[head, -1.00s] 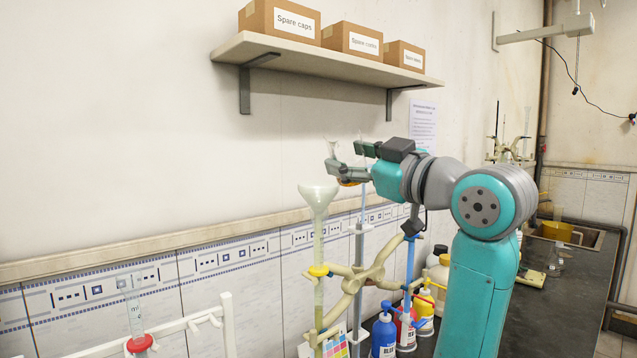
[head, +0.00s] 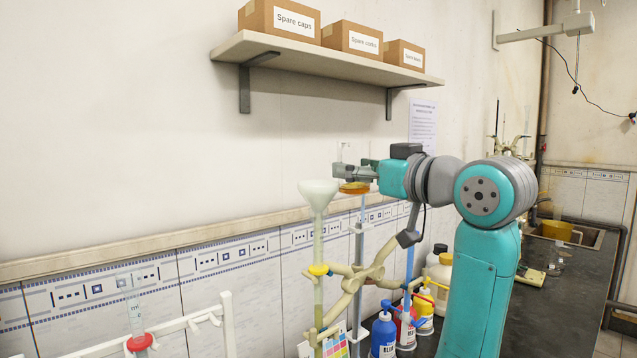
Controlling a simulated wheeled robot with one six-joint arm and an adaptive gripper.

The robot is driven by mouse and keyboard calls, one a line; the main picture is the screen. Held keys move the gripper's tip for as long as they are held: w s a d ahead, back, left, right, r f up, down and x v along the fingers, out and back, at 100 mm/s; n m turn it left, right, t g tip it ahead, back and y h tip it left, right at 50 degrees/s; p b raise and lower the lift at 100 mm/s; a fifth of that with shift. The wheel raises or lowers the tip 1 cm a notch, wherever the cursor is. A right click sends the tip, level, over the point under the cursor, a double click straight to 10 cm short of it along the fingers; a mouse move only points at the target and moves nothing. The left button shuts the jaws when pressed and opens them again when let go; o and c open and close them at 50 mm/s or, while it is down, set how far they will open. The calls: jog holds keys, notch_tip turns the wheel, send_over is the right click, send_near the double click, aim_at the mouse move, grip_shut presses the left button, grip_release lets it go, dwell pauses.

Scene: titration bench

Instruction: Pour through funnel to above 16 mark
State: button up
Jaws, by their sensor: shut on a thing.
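A pale, translucent funnel (head: 318,190) sits in the top of a tall, narrow tube (head: 318,240), which has a yellow fitting (head: 318,269) partway down. The tube's marks and liquid level are too small to read. My gripper (head: 347,172) is shut on a clear glass vessel (head: 344,152) with amber liquid (head: 355,187) at its bottom. The vessel is about upright, just right of the funnel and slightly above its rim. My fingers hide the vessel's middle.
A cream clamp (head: 355,285) on a stand is beside the tube. Reagent bottles (head: 384,335) stand below my arm. A shelf with boxes (head: 350,38) is overhead. A cylinder with a red collar (head: 139,342) is at lower left. The wall is close behind.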

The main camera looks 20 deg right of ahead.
jog(key=shift+d+r+m, duration=0.1)
jog(key=shift+r+m, duration=0.2)
jog(key=shift+r, duration=0.45)
dwell(1.2)
jog(key=shift+r, duration=2.05)
